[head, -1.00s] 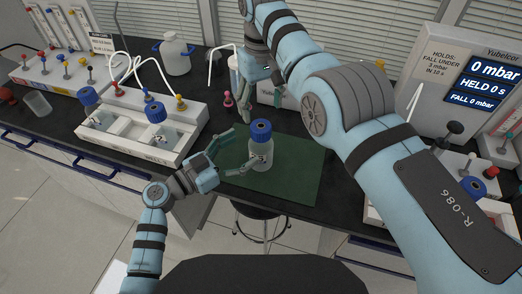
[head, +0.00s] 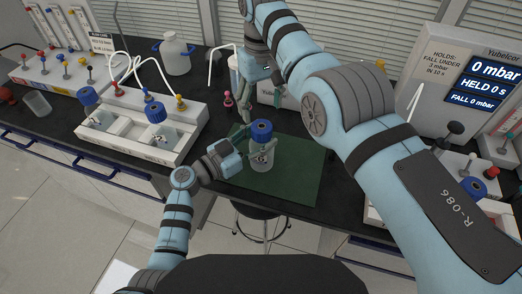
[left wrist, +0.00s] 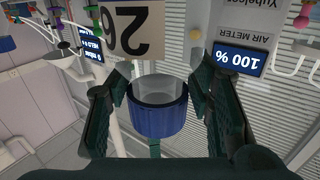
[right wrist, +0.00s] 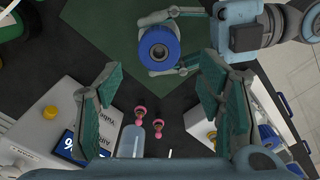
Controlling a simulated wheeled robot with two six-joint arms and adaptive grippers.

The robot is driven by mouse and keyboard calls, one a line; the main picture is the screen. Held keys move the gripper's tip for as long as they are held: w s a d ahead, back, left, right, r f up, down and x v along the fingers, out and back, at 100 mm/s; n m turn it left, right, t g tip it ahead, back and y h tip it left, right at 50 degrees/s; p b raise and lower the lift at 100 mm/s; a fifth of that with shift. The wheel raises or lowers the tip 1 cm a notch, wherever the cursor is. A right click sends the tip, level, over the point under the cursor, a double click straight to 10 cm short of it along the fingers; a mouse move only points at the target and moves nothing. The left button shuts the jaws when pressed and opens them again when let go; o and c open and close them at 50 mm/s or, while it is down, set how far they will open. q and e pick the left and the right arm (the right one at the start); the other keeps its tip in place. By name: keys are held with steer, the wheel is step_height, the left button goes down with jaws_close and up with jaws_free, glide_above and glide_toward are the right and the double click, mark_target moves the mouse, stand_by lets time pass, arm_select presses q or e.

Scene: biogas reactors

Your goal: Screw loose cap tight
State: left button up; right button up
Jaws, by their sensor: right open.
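A clear glass bottle (head: 262,160) with a blue cap (head: 261,132) stands upright on the green mat (head: 297,180). The left wrist view shows gaps between the fingers and the blue cap (left wrist: 158,120). My right gripper (right wrist: 165,95) is open and empty, behind and above the bottle. I cannot tell how tightly the cap sits.
A white rack (head: 145,130) with blue-capped bottles stands left of the mat. A meter display (head: 485,82) stands at right, reading 0 mbar. The mat's right part is clear.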

arm_select(q)
steer(key=shift+f, duration=0.1)
jaws_close()
arm_select(e)
steer(key=shift+o, duration=0.3)
arm_select(q)
steer(key=shift+f, duration=0.1)
arm_select(e)
steer(key=o, duration=0.5)
arm_select(q)
steer(key=shift+o, duration=1.9)
jaws_free()
steer(key=o, duration=0.5)
steer(key=v, duration=1.2)
steer(key=shift+s, duration=0.1)
